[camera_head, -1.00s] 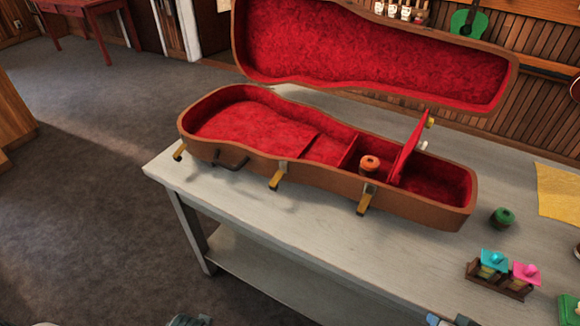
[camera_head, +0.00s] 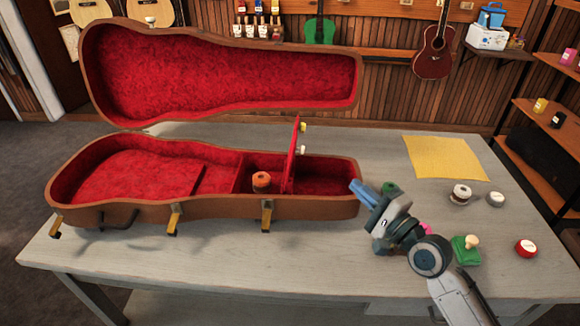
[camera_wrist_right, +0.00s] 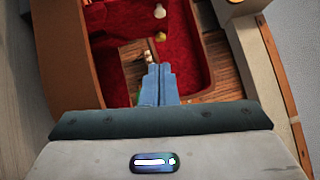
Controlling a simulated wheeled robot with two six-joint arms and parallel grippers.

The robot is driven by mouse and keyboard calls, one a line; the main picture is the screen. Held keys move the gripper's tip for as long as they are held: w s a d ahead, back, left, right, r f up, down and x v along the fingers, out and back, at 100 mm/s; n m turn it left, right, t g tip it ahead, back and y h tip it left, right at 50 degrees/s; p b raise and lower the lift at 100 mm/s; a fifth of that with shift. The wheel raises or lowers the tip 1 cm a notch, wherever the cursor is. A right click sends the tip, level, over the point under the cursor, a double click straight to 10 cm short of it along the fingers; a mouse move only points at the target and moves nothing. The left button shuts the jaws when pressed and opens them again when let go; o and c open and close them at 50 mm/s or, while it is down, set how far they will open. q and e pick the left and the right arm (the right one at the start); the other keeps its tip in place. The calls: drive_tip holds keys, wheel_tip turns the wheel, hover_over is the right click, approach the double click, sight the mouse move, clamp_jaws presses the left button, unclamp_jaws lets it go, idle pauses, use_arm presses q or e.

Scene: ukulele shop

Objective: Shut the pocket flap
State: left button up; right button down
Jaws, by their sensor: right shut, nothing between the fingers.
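The instrument case (camera_head: 150,208) lies open on the table, brown outside with a red plush lining. The red pocket flap (camera_head: 291,157) stands nearly upright inside it, with a small yellow knob and a white knob on its right side. My left gripper is out of view.
An orange spool (camera_head: 261,180) sits in the case's middle compartment, left of the flap. The raised lid (camera_head: 220,48) stands behind. A yellow cloth (camera_head: 443,158), jars and a green block (camera_head: 465,248) lie right of the case. The table's front left is clear.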

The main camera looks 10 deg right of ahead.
drive_tip(key=s+a+p+x, duration=0.1)
drive_tip(key=a+p+x, duration=0.1)
drive_tip(key=x, duration=1)
drive_tip(key=shift+w+a+r+p, duration=0.25)
drive_tip(key=shift+a+r+p, duration=0.05)
drive_tip(key=shift+a+p, duration=0.2)
